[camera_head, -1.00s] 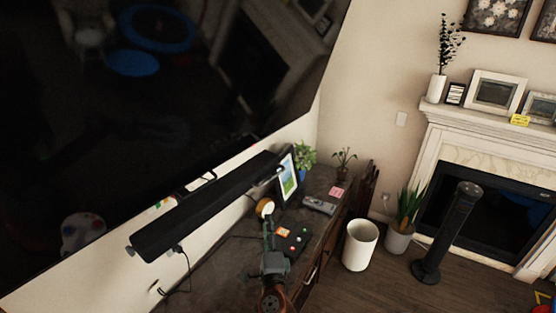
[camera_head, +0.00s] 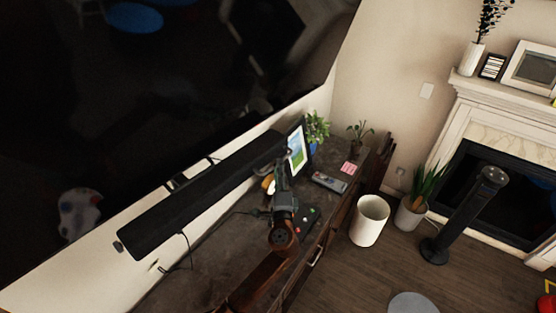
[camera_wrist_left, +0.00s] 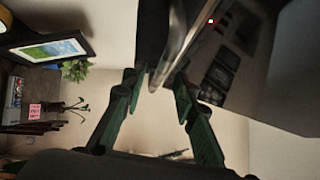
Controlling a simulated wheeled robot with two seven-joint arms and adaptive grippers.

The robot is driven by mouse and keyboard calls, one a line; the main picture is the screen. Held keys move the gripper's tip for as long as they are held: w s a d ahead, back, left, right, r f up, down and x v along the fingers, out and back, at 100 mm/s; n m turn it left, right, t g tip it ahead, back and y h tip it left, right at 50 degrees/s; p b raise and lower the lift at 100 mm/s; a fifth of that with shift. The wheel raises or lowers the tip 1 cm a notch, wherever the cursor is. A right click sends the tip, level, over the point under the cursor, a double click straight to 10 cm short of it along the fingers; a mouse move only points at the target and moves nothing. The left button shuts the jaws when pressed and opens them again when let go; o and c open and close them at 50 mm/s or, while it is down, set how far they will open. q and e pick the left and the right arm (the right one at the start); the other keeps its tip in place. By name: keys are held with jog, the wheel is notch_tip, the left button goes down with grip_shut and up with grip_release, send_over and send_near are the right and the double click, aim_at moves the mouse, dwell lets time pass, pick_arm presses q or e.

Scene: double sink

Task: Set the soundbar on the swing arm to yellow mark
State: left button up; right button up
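The long black soundbar (camera_head: 195,200) hangs tilted below the large dark screen, close to the wall. My left gripper (camera_head: 282,162) is at the soundbar's right end, in front of the picture frame. In the left wrist view, the green-padded fingers of my left gripper (camera_wrist_left: 156,80) are apart. A shiny metal bar (camera_wrist_left: 177,45) reaches down between their tips, beside a dark body that looks like the soundbar end (camera_wrist_left: 151,30). I cannot tell whether the fingers touch the bar. The swing arm is mostly hidden behind the soundbar. I cannot make out a yellow mark. My right gripper is not in view.
The dark screen (camera_head: 120,110) fills the upper left. A white bin (camera_head: 370,222) and black tower (camera_head: 465,215) stand on the floor.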

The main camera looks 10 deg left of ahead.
pick_arm(q)
jog(key=shift+p+x, duration=0.35)
jog(key=shift+x, duration=1.15)
jog(key=shift+c, duration=0.3)
grip_shut()
